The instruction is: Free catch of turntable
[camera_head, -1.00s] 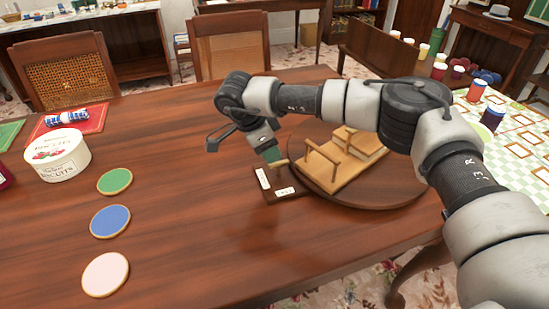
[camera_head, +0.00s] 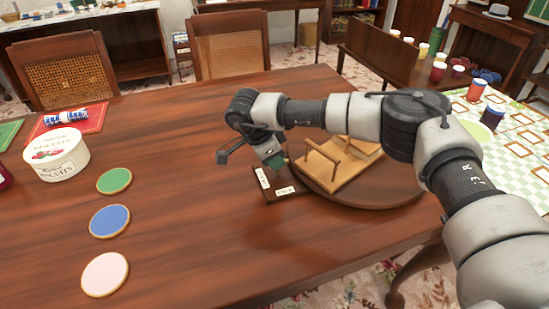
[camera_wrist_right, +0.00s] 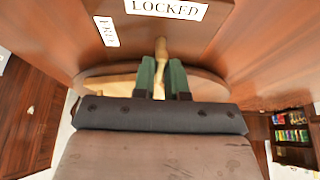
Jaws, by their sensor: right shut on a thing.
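The round brown wooden turntable (camera_head: 385,201) is on the table, with a light wooden frame (camera_head: 335,170) on it. At its left edge is a dark catch plate (camera_head: 272,195) with two white labels. In the right wrist view one label (camera_wrist_right: 165,9) reads LOCKED; the smaller label (camera_wrist_right: 105,30) seems to read FREE. My right gripper (camera_head: 274,160) is over the plate at the turntable's edge. In the wrist view its green fingers (camera_wrist_right: 161,76) are shut on the light wooden catch lever (camera_wrist_right: 160,50), whose tip points towards the LOCKED label. My left gripper is not in view.
Green (camera_head: 114,180), blue (camera_head: 110,221) and pink (camera_head: 105,274) discs lie at the left, beside a white biscuit tub (camera_head: 56,154). Two chairs stand behind the table. A checked cloth (camera_head: 520,160) with jars is at the right. The table's front middle is clear.

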